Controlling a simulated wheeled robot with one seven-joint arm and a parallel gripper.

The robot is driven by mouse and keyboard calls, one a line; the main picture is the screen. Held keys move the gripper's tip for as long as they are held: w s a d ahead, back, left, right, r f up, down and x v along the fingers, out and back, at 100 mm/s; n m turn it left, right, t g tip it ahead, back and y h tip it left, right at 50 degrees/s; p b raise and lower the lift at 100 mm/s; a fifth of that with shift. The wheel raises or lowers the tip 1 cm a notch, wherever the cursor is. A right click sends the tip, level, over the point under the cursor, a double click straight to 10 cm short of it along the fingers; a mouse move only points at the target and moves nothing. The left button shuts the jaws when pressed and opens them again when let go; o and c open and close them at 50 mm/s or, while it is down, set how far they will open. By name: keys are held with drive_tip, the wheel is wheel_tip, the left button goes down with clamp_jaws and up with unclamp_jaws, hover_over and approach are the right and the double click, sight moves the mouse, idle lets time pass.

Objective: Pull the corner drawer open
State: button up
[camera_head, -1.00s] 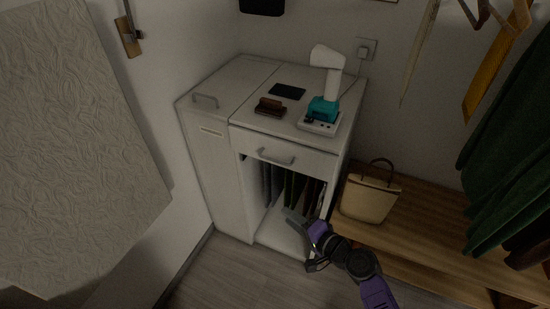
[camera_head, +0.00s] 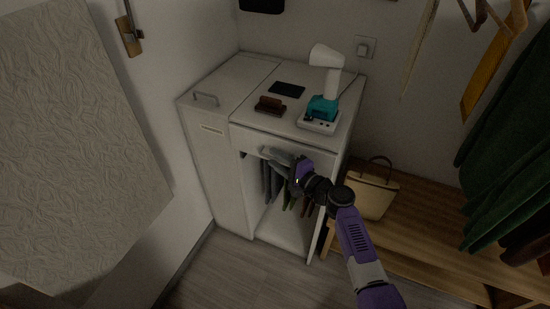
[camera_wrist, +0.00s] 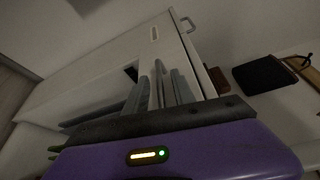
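The corner drawer (camera_head: 312,156) is a white front just under the top of the white cabinet, and it looks shut, flush with the cabinet. My gripper (camera_head: 277,155) is at the drawer front, over the place of its grey bar handle. The handle is mostly hidden behind the fingers, so I cannot tell whether they touch or grip it. In the wrist view, my purple gripper body fills the bottom. Grey strips stand above it towards the cabinet opening, and I cannot clearly separate fingers from hanging cloth.
Below the drawer is an open bay with hanging clothes (camera_head: 268,183). A brown block (camera_head: 270,105), a dark pad (camera_head: 287,89) and a white-and-teal device (camera_head: 322,112) stand on top. A handbag (camera_head: 371,193) sits on the wooden bench at right. The floor in front is clear.

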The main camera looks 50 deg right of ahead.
drive_tip(key=shift+w, duration=0.35)
clamp_jaws()
idle(1.2)
